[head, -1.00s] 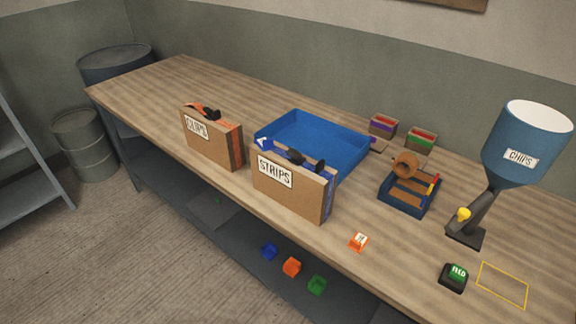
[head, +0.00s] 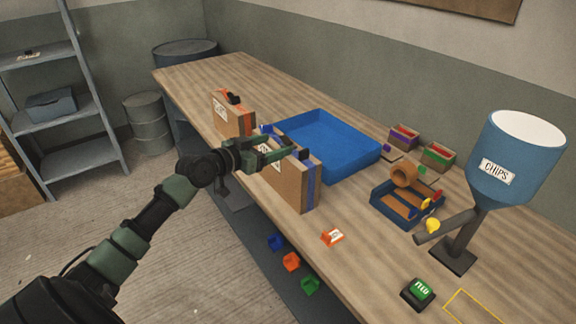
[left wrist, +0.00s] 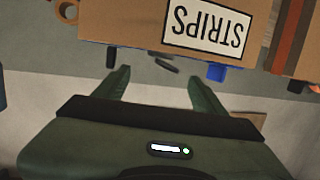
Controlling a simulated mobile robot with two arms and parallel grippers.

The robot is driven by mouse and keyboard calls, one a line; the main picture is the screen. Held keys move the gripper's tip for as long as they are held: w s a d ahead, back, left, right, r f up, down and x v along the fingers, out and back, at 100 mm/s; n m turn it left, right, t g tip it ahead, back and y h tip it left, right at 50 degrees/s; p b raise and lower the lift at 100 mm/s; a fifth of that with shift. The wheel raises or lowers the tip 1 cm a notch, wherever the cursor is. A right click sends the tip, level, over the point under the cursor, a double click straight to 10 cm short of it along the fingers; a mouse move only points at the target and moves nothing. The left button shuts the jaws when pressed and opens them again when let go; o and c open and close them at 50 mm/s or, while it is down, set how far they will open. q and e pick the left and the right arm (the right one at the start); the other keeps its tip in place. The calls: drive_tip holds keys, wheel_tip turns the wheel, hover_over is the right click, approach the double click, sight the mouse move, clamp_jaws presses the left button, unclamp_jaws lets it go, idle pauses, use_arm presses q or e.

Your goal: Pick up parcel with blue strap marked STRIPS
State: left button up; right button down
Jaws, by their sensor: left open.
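The parcel with the blue strap (head: 292,187) is a brown cardboard box standing upright near the bench's front edge, with a dark handle on top. My left arm partly covers its front and label in the head view. In the left wrist view the parcel (left wrist: 120,22) fills the top, with its STRIPS label upside down. My left gripper (head: 280,149) is open and empty, in front of the parcel near its upper part. Its two green fingers (left wrist: 160,82) point toward the parcel, with nothing between them. My right gripper is not in view.
A parcel with an orange strap (head: 229,117) stands to the left. A blue tray (head: 360,160) lies behind. A small blue caddy (head: 385,209), a CHIPS hopper (head: 510,165) and a green button (head: 420,290) are to the right. A grey shelf rack (head: 85,155) stands at far left.

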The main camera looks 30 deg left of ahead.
sight(290, 141)
use_arm(q)
drive_tip(key=p+x, duration=0.1)
drive_tip(key=x, duration=0.2)
drive_tip(key=p+x, duration=0.1)
drive_tip(key=x, duration=0.2)
drive_tip(key=shift+w+d+r, duration=0.1)
drive_tip(key=shift+d+r, duration=0.05)
drive_tip(key=shift+d, duration=0.1)
drive_tip(key=shift+w+d+f, duration=0.1)
drive_tip(key=shift+w+f, duration=0.15)
drive_tip(key=shift+w, duration=0.15)
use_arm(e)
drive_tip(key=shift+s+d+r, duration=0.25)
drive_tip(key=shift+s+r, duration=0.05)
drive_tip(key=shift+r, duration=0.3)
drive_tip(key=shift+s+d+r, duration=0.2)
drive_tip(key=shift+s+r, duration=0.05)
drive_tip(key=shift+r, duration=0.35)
use_arm(q)
clamp_jaws()
drive_tip(key=shift+r, duration=0.15)
